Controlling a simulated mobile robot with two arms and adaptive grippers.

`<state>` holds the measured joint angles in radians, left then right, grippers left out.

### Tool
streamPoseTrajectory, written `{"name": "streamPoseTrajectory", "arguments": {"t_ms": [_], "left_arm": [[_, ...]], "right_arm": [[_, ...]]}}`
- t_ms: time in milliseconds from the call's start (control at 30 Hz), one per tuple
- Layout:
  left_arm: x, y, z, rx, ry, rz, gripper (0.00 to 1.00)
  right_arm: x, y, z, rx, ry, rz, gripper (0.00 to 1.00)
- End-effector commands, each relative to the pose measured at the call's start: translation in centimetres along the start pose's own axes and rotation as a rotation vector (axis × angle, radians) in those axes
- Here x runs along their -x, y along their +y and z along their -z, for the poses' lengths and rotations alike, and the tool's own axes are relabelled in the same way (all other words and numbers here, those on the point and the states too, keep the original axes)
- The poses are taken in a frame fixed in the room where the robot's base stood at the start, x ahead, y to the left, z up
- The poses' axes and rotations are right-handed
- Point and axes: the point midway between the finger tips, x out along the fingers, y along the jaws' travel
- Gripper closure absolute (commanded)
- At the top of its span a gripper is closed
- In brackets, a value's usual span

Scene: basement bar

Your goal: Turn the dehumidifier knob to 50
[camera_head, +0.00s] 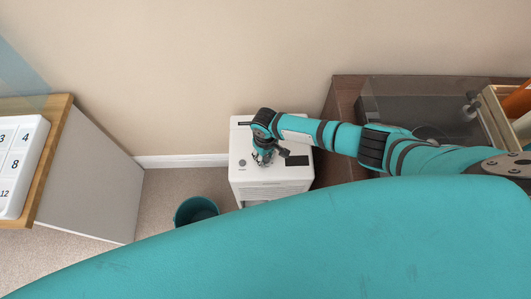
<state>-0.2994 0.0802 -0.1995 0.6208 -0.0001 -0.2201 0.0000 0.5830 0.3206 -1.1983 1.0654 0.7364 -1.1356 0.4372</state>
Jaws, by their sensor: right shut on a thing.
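The dehumidifier (270,188) is a white box standing on the carpet against the wall, in the middle of the head view. Its top has a small round grey button at the left and a dark panel (297,160) at the right. My right gripper (263,160) points down onto the middle of the top and is shut on the knob. The knob itself is hidden under the fingers, so its setting cannot be read. My left gripper is not in view.
A teal bucket (196,211) stands on the carpet left of the dehumidifier. A brown cabinet (345,110) with a dark glassy top stands close on its right. At far left is a wood-topped counter (58,112) bearing a white numbered board (20,165).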

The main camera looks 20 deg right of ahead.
Motion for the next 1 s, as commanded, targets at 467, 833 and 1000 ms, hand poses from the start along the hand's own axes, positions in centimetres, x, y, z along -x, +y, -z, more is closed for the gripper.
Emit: {"name": "streamPoseTrajectory", "arguments": {"t_ms": [467, 833, 1000], "left_arm": [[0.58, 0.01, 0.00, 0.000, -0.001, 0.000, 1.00], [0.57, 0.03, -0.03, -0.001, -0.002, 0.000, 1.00], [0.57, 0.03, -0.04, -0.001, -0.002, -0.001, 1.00]], "right_arm": [[-0.11, -0.10, -0.12, -0.075, -0.002, 0.001, 1.00], [-0.10, -0.10, -0.09, -0.074, -0.001, 0.001, 0.55], [-0.05, -0.07, -0.03, -0.074, 0.000, 0.001, 0.47]]}}
